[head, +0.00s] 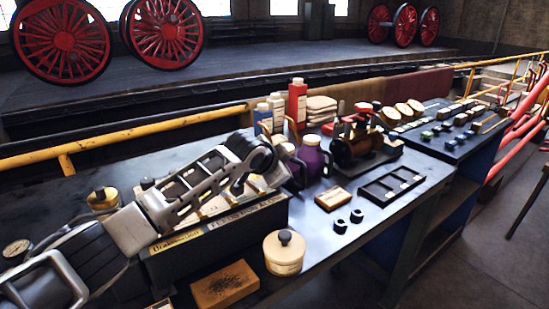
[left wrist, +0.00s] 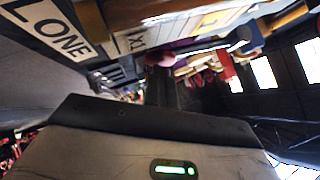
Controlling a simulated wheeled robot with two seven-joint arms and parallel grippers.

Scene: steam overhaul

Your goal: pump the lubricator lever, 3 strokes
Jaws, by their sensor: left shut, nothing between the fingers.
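My left arm reaches in from the left in the head view, over a long black labelled box. My left gripper (head: 260,160) is shut and empty, above the box's far right end, close to a purple can (head: 314,157). It also shows in the left wrist view (left wrist: 162,90), with a dark purple shape just beyond it. A copper-coloured cylinder unit with red parts (head: 352,146) stands on a dark base to the right, apart from the gripper. I cannot clearly make out the lubricator lever; my arm covers part of this area. My right gripper is not in view.
The labelled box (head: 215,235) lies below my arm. A cream lidded pot (head: 284,253), brush block (head: 225,285), small wooden box (head: 333,199) and black tray (head: 391,187) stand on the bench. Bottles (head: 297,103) stand behind. A yellow rail (head: 140,134) runs along the back.

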